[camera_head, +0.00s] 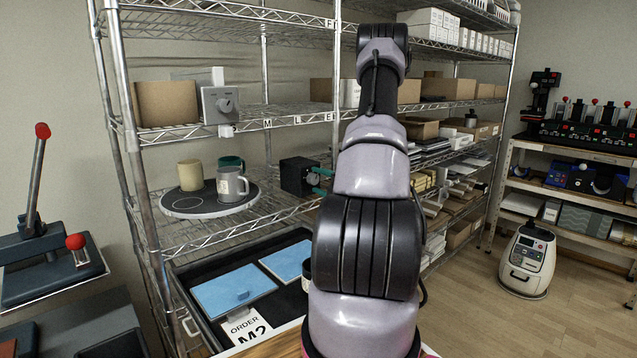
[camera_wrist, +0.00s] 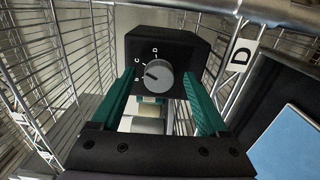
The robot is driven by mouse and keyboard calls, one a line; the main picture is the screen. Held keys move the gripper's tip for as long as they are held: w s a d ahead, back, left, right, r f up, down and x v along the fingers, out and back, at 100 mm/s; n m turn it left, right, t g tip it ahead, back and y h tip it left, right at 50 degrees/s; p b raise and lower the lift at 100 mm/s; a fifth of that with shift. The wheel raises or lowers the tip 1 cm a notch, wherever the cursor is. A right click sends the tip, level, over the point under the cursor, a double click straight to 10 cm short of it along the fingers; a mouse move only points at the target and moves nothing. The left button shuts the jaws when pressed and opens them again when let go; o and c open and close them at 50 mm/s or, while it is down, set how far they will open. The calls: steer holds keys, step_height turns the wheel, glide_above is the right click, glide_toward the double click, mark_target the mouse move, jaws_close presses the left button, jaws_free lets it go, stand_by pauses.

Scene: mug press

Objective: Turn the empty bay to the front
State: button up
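A dark round turntable (camera_head: 222,207) sits on the middle rack shelf. A cream mug (camera_head: 191,175), a dark green mug (camera_head: 231,163) and a grey mug (camera_head: 232,185) stand on it. A bare outlined ring (camera_head: 186,203), the empty bay, shows at its front left. A black control box (camera_head: 296,175) stands right of the turntable, and in the wrist view (camera_wrist: 165,48). Its grey knob (camera_wrist: 160,78) has letters around it; the pointer looks turned left. My gripper (camera_wrist: 163,84) is open, its teal fingers apart on either side of the knob. The arm hides part of the shelf.
A grey box with a dial (camera_head: 221,105) stands on the shelf above. Below is a black tray (camera_head: 262,308) with blue panels and an order card (camera_head: 243,328). A lever press (camera_head: 42,235) is at left. Rack posts and wire shelves closely surround the box.

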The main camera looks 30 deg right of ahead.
steer(key=s+d, duration=0.1)
steer(key=s, duration=0.9)
steer(key=shift+s+d, duration=0.2)
steer(key=shift+s, duration=0.15)
steer(key=a+r+n+g+y, duration=0.4)
steer(key=a+r+n+y, duration=0.15)
steer(key=a+n, duration=0.45)
steer(key=a+r+n+g+y, duration=0.4)
steer(key=a+r+n, duration=0.35)
steer(key=a, duration=0.35)
steer(key=s+a+r+n+g+h, duration=0.3)
steer(key=s+a+n+g, duration=0.6)
steer(key=n, duration=0.5)
steer(key=s+a+r+n+t+h, duration=0.1)
steer(key=s+r+n+t+h, duration=0.5)
steer(key=n, duration=1)
step_height(320, 180, up, 3)
steer(key=shift+s+a+f+n+h, duration=0.1)
steer(key=shift+s+a+n+h, duration=0.2)
steer(key=shift+s+h, duration=0.2)
